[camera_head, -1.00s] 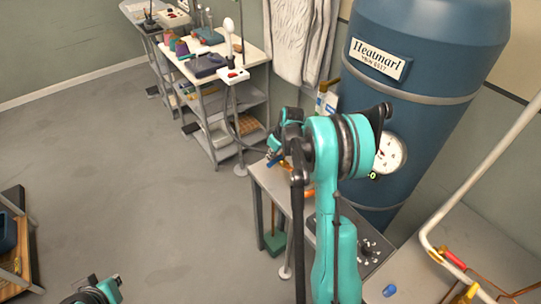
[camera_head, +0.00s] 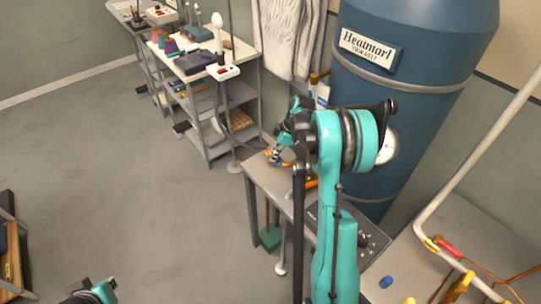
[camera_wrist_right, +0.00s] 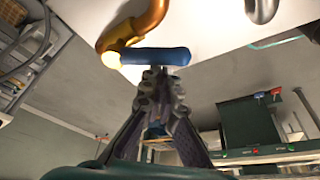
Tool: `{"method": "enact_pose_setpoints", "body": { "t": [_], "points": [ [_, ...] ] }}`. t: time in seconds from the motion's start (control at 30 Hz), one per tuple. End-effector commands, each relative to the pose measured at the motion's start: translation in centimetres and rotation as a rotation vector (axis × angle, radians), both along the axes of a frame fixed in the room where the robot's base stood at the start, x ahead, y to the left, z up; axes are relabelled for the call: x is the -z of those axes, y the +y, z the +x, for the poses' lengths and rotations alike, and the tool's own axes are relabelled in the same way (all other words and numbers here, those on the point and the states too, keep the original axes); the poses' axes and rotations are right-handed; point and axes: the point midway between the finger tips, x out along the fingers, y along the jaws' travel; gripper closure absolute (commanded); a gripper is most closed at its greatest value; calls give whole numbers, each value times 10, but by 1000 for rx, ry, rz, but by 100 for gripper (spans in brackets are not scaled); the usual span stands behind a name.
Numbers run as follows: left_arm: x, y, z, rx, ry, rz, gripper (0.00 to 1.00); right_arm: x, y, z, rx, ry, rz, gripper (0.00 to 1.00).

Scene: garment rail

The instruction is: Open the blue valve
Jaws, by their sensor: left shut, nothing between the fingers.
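In the right wrist view, the blue valve (camera_wrist_right: 155,56) is a short bar handle beside a copper-orange pipe bend (camera_wrist_right: 135,28). The fingertips of my right gripper (camera_wrist_right: 160,78) are close together right at the handle's middle and appear shut on it; the contact itself is partly hidden. In the head view, my right gripper (camera_head: 277,155) is small and partly covered by my own arm, over the grey bench by the tank, and the valve cannot be made out. My left gripper (camera_head: 103,291) is shut and empty at the lower left edge, far from the valve.
A large blue tank (camera_head: 405,120) with a gauge (camera_head: 388,148) stands behind the grey bench (camera_head: 262,180). A cluttered shelf table (camera_head: 240,55) stands at back left.

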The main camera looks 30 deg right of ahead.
Motion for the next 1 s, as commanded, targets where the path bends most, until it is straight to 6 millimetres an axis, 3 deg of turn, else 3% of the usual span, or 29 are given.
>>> {"method": "enact_pose_setpoints", "body": {
  "t": [0.5,1.0],
  "points": [
    [3,0,0,0,0,0,100,0,-17,-10,3,1,-1,100],
    [3,0,0,0,0,0,100,0,-19,-10,3,1,-1,100]
  ]
}}
